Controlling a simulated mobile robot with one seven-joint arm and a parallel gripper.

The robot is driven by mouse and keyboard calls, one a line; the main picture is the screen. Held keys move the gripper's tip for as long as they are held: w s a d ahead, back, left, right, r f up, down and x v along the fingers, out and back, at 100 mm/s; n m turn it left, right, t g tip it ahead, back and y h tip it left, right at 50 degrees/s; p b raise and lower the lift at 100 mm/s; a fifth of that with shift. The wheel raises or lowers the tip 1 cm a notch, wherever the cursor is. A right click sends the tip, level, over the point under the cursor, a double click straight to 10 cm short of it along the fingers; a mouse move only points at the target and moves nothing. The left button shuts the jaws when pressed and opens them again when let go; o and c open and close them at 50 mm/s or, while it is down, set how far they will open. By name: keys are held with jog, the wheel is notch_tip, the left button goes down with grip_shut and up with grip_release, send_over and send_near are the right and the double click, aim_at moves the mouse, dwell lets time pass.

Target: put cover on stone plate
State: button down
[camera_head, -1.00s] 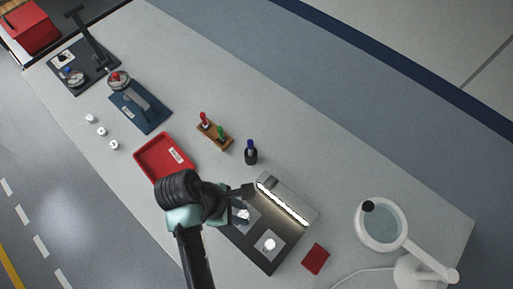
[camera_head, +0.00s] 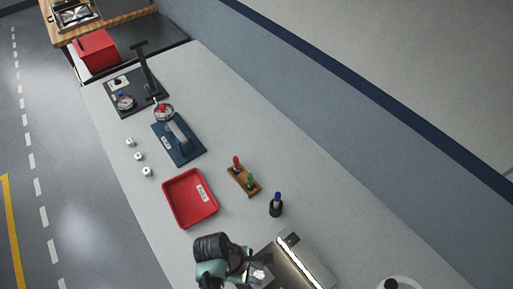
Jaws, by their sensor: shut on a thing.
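My gripper (camera_head: 247,262) is at the bottom centre of the head view, beside the lit bar fixture. It is shut on a small pale metal part (camera_head: 260,273), which I take to be the cover; the fingers and the frame edge hide much of it. A dark plate (camera_head: 118,105), which looks like the stone plate, lies at the upper left, far from my gripper. It carries a black upright stand (camera_head: 146,68), a round metal part (camera_head: 124,102) with a blue top, and a small light label.
Between them lie a red tray (camera_head: 190,214), a blue plate (camera_head: 187,153) with a grey part, a round red-topped part (camera_head: 163,112) and small white pieces (camera_head: 139,156). A wooden stamp rack (camera_head: 243,181) and dark bottle (camera_head: 276,209) stand right. A red box (camera_head: 96,50) is beyond.

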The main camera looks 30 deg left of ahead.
jog(key=shift+f, duration=0.15)
jog(key=c, duration=0.6)
grip_release()
jog(key=shift+c, duration=0.2)
jog(key=v, duration=1.2)
jog(key=shift+b, duration=0.3)
jog(key=shift+a, duration=0.1)
